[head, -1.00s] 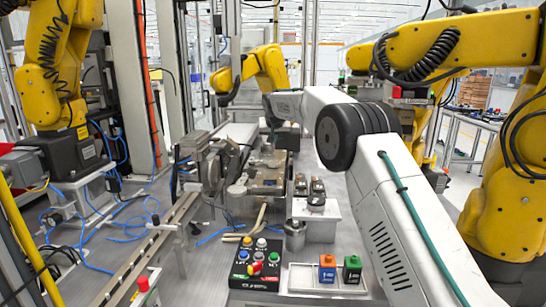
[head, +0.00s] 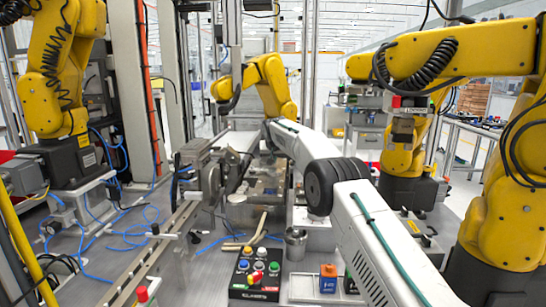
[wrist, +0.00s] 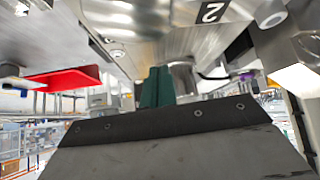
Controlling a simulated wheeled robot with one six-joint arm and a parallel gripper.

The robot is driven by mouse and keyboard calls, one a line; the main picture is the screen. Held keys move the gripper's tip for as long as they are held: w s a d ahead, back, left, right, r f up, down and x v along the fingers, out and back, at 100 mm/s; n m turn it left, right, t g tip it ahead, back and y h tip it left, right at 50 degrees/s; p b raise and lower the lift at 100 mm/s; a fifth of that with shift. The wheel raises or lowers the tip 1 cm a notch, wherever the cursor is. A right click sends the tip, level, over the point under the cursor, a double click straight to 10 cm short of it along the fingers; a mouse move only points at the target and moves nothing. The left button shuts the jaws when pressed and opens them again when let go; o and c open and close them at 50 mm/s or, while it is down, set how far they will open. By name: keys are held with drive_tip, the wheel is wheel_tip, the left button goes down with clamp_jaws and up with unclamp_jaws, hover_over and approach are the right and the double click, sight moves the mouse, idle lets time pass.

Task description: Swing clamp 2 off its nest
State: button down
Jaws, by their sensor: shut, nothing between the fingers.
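In the wrist view, a plate marked "2" (wrist: 212,12) lies at the top, above my gripper. A red bar (wrist: 65,78) shows to its left, and a round metal knob (wrist: 269,13) to its right. I cannot tell for certain which of these belong to clamp 2. My gripper (wrist: 157,88) shows as green fingers held together, with nothing visible between them, close below the metal parts. A dark plate in front hides its base. In the head view my white arm reaches toward the fixture (head: 262,178), and its far end is hidden, so I cannot see the gripper there.
A button panel (head: 256,275) stands on the bench front, beside a white tray (head: 300,288) with an orange block (head: 328,278). A metal cup (head: 296,243) stands behind. A rail (head: 160,250) runs along the left. Yellow arms (head: 60,70) stand around the cell.

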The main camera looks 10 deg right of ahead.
sight(265, 171)
drive_tip(key=shift+w+f, duration=0.25)
drive_tip(key=shift+f, duration=0.1)
drive_tip(key=shift+s, duration=0.35)
drive_tip(key=shift+s+a+f, duration=0.1)
drive_tip(key=shift+s+a, duration=0.05)
drive_tip(key=shift+s, duration=0.65)
drive_tip(key=shift+s+a, duration=0.15)
drive_tip(key=shift+s, duration=0.65)
drive_tip(key=shift+d, duration=0.1)
